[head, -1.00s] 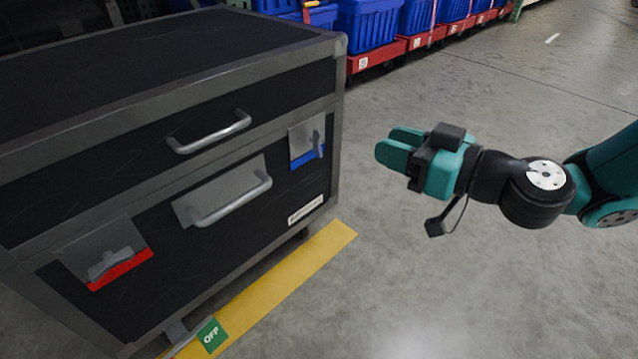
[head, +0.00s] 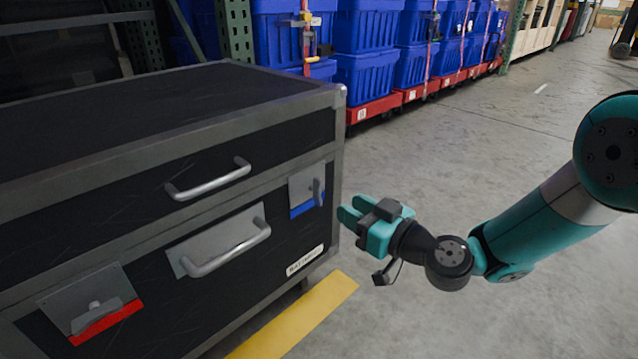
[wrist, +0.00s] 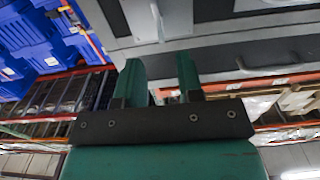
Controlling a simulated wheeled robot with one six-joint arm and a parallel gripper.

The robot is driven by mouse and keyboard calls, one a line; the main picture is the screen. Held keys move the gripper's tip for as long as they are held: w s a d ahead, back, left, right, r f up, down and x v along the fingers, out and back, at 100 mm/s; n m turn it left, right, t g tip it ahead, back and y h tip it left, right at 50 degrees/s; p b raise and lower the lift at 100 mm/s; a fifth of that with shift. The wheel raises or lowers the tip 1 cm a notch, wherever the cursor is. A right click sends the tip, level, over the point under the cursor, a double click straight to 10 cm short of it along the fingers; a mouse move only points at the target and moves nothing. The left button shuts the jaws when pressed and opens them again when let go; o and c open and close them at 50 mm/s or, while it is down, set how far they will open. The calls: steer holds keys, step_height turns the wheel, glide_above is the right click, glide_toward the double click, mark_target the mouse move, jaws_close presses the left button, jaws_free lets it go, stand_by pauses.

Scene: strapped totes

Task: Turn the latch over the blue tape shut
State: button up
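The latch over the blue tape is a grey handle (head: 318,192) on a metal plate (head: 300,187) at the right end of the black chest's front. The handle stands roughly upright, with the blue tape (head: 302,211) along the plate's lower edge. My teal gripper (head: 347,209) is just right of this latch in the head view, apart from it. In the wrist view my gripper (wrist: 161,72) has two parted fingers with nothing between them. A grey plate (wrist: 176,20) and handle (wrist: 157,22) show beyond the fingertips; no blue tape is visible there.
The chest (head: 120,235) has a second latch (head: 98,308) over red tape (head: 107,322) and two bar handles (head: 210,182) (head: 228,250). Blue totes (head: 365,80) on red dollies (head: 375,108) stand behind. A yellow floor stripe (head: 295,320) runs beside the chest. The floor at right is open.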

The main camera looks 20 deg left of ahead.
mark_target(322, 191)
steer(key=b+x, duration=0.1)
steer(key=x, duration=0.7)
steer(key=shift+w+a+f+b, duration=0.1)
steer(key=shift+b, duration=0.25)
steer(key=shift+w+a, duration=0.25)
steer(key=shift+a, duration=0.35)
jaws_close()
